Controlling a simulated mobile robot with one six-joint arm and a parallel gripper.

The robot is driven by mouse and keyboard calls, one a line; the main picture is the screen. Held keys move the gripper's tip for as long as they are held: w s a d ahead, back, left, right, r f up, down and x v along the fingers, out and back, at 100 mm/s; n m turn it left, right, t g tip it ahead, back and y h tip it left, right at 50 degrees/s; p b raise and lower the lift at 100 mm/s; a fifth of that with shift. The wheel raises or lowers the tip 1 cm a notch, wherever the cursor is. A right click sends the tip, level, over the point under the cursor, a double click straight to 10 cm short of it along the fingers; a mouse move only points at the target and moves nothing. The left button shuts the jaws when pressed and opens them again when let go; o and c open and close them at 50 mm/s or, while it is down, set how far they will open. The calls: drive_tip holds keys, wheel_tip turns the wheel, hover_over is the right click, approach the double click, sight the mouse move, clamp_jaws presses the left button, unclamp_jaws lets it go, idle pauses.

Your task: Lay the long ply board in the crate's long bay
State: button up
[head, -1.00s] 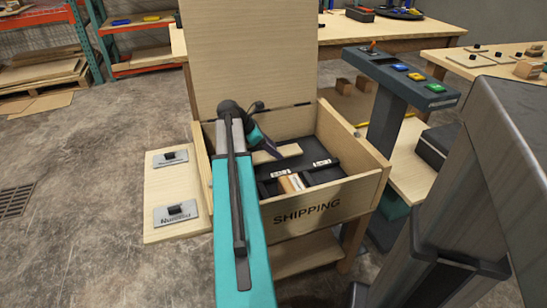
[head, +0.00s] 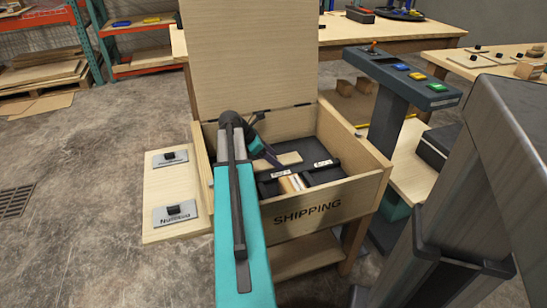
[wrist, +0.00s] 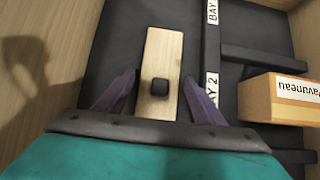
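The long ply board (wrist: 160,80) is pale wood with a small black knob (wrist: 159,85) on top. It lies flat in the dark long bay on the left side of the divider in the wrist view, and appears to rest on the floor. It also shows in the head view (head: 288,159). My gripper (wrist: 162,100) is open, with one purple finger on each side of the board and a gap to both edges. The crate (head: 352,197), marked SHIPPING, has its lid up. My arm hides part of the crate's left side in the head view.
A labelled wooden block (wrist: 285,98) sits in a smaller bay beyond the divider (wrist: 211,60). Wooden crate walls surround the bays. Left of the crate is a side panel (head: 160,225) with two knobbed plates. A button console (head: 410,78) stands at right.

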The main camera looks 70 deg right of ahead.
drive_tip(key=shift+o, duration=0.2)
drive_tip(key=shift+w+a+r, duration=0.15)
drive_tip(key=shift+r, duration=0.35)
drive_tip(key=p+v, duration=0.2)
drive_tip(key=v, duration=0.9)
drive_tip(key=shift+p, duration=0.35)
drive_tip(key=shift+r, duration=0.1)
